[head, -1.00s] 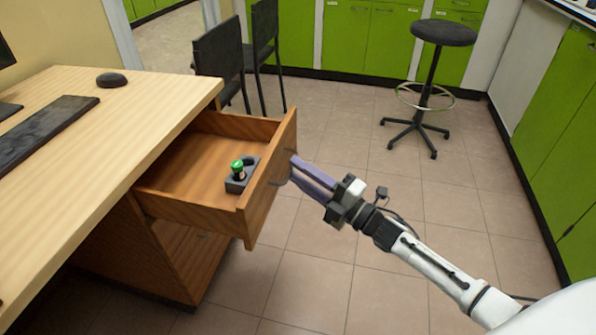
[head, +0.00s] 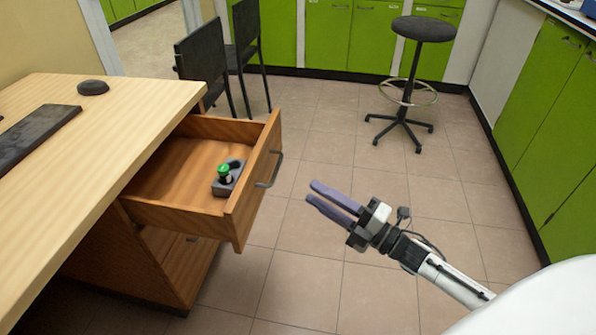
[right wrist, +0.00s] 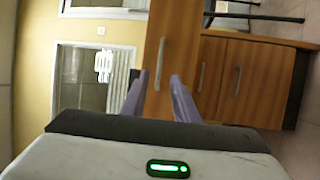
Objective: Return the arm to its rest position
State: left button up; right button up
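My right gripper (head: 314,192) is in the air over the floor, to the right of the open drawer (head: 187,207) in the head view. Its two purple fingers are apart with nothing between them. The drawer's dark handle (head: 270,170) is clear of the fingers, with a gap between them. In the right wrist view the fingers (right wrist: 154,95) point toward the wooden drawer front (right wrist: 155,60) and its handle. A green-capped vial (head: 224,173) stands in a small dark holder (head: 229,184) inside the drawer. My left gripper is not in view.
The wooden desk (head: 140,120) with a keyboard (head: 35,135) and mouse (head: 93,88) is at left. Black chairs (head: 203,62) stand behind it. A round stool (head: 423,29) and green cabinets (head: 560,110) lie beyond. The tiled floor (head: 330,260) around the gripper is clear.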

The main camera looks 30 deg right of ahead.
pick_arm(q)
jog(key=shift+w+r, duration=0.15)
